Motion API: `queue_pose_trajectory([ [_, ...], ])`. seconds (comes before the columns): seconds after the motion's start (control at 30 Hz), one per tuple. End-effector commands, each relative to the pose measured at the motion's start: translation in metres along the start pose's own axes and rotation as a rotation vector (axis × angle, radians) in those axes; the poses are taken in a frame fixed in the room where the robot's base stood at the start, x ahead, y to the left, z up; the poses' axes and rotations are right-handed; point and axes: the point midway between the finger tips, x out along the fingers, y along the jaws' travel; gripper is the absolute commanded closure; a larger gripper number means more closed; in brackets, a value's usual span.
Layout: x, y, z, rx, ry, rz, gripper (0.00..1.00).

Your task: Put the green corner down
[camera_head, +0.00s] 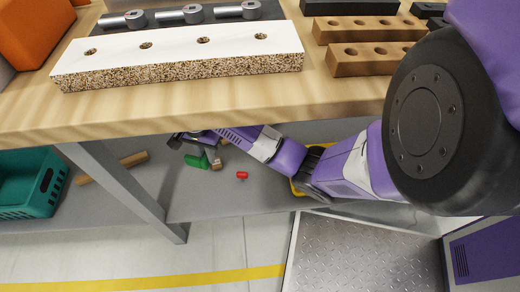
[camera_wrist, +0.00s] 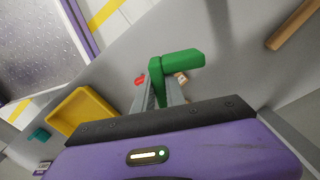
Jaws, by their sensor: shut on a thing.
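The green corner (camera_wrist: 181,60) is an L-shaped piece between the fingers of my gripper (camera_wrist: 158,98) in the wrist view. My gripper is shut on one leg of it, and the other leg points right. In the head view my arm reaches under the workbench, and the green corner (camera_head: 197,161) shows at the gripper end, over the grey lower shelf (camera_head: 205,203). I cannot tell whether the corner touches the shelf.
A small red piece (camera_head: 242,175) and a small wooden piece (camera_head: 215,163) are near the gripper. A yellow tray (camera_wrist: 82,115) is at left in the wrist view. The wooden benchtop (camera_head: 200,108) is overhead.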

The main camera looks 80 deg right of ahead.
Motion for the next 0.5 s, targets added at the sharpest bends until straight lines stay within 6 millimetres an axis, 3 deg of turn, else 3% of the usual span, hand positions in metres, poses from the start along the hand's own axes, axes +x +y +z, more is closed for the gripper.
queue_pose_trajectory([
  [0.17, 0.009, 0.000, 0.000, -0.001, 0.000, 0.000, 1.00],
  [0.5, 0.082, 0.001, -0.001, -0.001, 0.001, 0.003, 1.00],
])
